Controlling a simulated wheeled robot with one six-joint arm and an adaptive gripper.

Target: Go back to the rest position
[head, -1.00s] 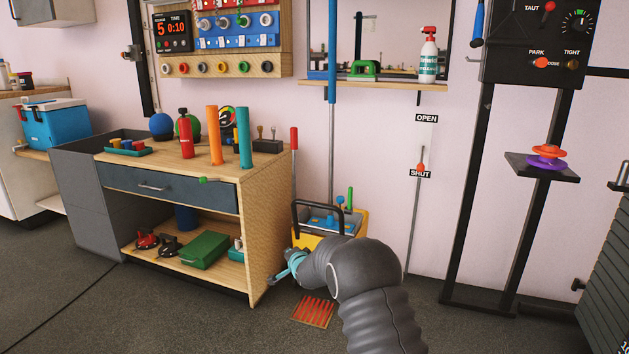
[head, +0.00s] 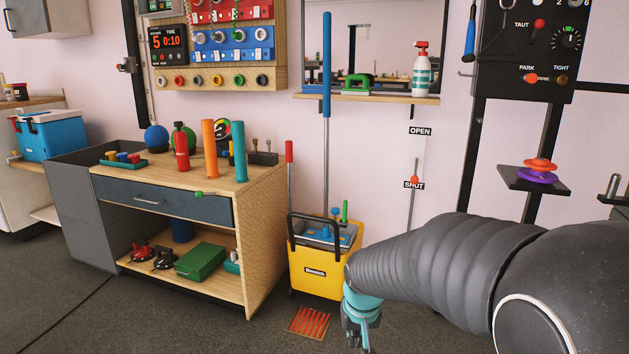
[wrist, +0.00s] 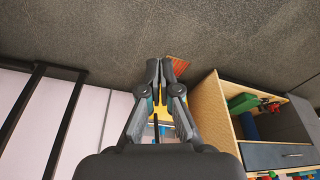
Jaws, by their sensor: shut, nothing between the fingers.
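My gripper (head: 361,338) is at the lower middle of the head view, low in front of the yellow bucket and to the right of the red-striped mat. Its fingers are partly cut off there by the bottom edge. In the wrist view my gripper (wrist: 159,72) points out over the grey floor with its two dark fingers together and nothing between them. My dark grey arm crosses the lower right of the head view.
The yellow bucket (head: 312,275) stands beside the wooden workbench (head: 262,235). The red-striped mat (head: 309,322) lies on the floor. A black stand with a small shelf (head: 517,183) holds orange and purple discs (head: 538,171). Floor (head: 150,325) before the bench is clear.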

